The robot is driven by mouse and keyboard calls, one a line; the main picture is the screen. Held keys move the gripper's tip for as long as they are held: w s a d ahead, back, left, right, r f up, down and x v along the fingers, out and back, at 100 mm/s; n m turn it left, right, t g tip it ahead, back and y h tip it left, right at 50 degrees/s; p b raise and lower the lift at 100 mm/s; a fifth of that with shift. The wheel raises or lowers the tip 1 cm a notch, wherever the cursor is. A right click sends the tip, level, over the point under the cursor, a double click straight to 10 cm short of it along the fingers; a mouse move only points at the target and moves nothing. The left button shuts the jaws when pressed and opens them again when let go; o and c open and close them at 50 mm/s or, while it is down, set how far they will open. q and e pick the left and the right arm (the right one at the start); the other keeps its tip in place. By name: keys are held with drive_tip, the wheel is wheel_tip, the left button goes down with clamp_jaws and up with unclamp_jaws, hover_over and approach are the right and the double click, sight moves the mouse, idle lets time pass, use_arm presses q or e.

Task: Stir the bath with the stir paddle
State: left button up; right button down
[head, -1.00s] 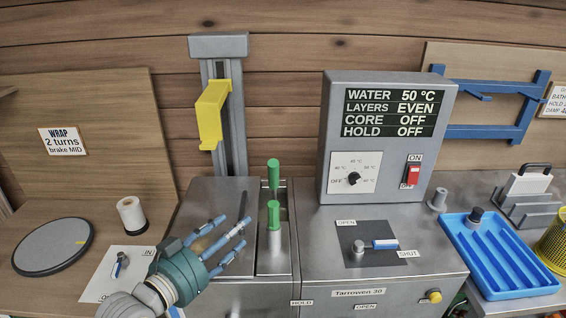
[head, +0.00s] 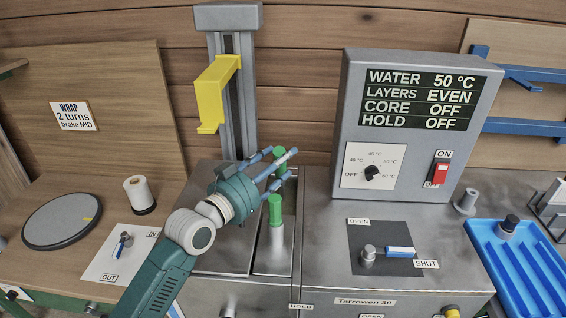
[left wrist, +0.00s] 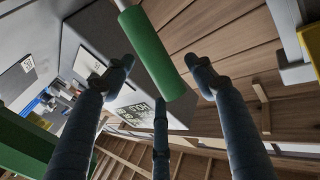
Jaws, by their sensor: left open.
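Two green handles stand upright in a narrow slot of the steel bath (head: 320,235). The rear green handle (head: 280,153) is by my left gripper (head: 281,165); the front green handle (head: 275,208) stands on a light metal shaft. I cannot tell from the handles which is the stir paddle. My left gripper is open, its fingers spread around the rear handle. In the left wrist view a green handle (left wrist: 155,55) lies between the spread fingers, with no clear contact. The lower ends are hidden in the slot. My right gripper is not in view.
A control box (head: 415,130) reads water 50 °C, layers even, core off, hold off. A yellow bracket (head: 213,95) on a grey column stands behind the slot. A blue tray (head: 525,275) is at right. A round grey disc (head: 60,220) and white roll (head: 139,193) are at left.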

use_arm(q)
drive_tip(key=shift+x, duration=0.85)
clamp_jaws()
drive_tip(key=shift+w+r, duration=0.1)
drive_tip(key=shift+r, duration=0.1)
drive_tip(key=w+p, duration=0.1)
drive_tip(key=p, duration=0.1)
drive_tip(key=w+r+g+p, duration=0.1)
drive_tip(key=p, duration=0.1)
drive_tip(key=w+n+g+y+p, duration=0.1)
drive_tip(key=w+p, duration=0.1)
drive_tip(key=shift+r+p, duration=0.4)
drive_tip(key=w+f+n+g+y+p, duration=0.1)
drive_tip(key=w+n+g+p, duration=0.1)
drive_tip(key=w, duration=0.5)
drive_tip(key=shift+g, duration=0.7)
drive_tip(key=shift+f, duration=0.15)
unclamp_jaws()
